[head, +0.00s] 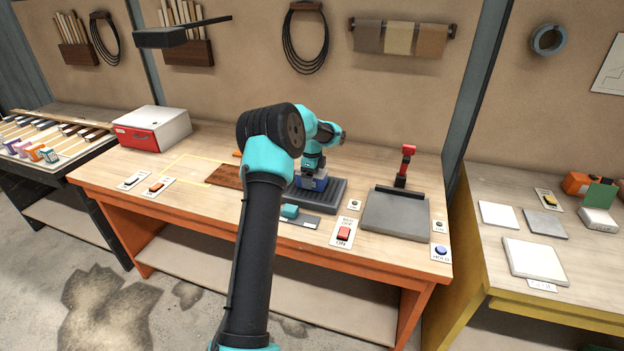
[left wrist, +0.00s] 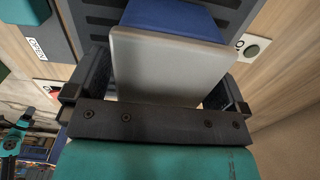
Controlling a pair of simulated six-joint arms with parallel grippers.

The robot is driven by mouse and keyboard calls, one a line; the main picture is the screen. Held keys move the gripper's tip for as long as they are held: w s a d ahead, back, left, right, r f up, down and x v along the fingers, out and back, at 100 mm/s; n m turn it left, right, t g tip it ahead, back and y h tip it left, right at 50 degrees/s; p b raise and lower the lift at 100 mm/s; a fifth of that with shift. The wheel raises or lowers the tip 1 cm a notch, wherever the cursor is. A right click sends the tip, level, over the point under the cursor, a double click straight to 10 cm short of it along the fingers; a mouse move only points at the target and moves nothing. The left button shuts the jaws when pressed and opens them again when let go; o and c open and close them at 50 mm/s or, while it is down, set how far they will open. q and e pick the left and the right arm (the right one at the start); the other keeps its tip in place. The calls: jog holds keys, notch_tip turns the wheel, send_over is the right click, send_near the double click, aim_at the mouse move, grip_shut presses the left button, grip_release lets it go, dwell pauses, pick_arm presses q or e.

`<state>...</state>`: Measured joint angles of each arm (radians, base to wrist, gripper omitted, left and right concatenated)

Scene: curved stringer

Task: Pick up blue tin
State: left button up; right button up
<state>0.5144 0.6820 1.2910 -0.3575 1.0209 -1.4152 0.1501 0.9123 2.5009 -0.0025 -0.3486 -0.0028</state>
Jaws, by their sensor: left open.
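The blue tin (head: 318,184) stands on a dark ribbed mat (head: 335,194) on the middle bench, just under my left gripper (head: 312,174). In the left wrist view the tin shows a blue part (left wrist: 178,14) and a pale grey face (left wrist: 172,68). The left gripper (left wrist: 162,82) is open, with one dark finger on each side of the tin. I cannot tell whether the fingers touch it. My left arm hides part of the mat in the head view. My right gripper is not in view.
A red switch (head: 343,233) is in front. A grey plate (head: 395,213) with a red-handled lever (head: 405,162) is to the right. A red-and-white box (head: 150,130) stands back left. A brown board (head: 225,175) lies left of the mat.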

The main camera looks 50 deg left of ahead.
pick_arm(q)
jog(key=shift+f, duration=0.2)
jog(key=shift+c, duration=0.5)
jog(key=c, duration=1.1)
jog(key=shift+r, duration=0.1)
jog(key=shift+r, duration=1.75)
jog(key=s+d+r, duration=0.1)
jog(key=s+d, duration=0.9)
jog(key=d, duration=0.2)
jog(key=shift+s+r, duration=0.2)
jog(key=shift+s, duration=0.1)
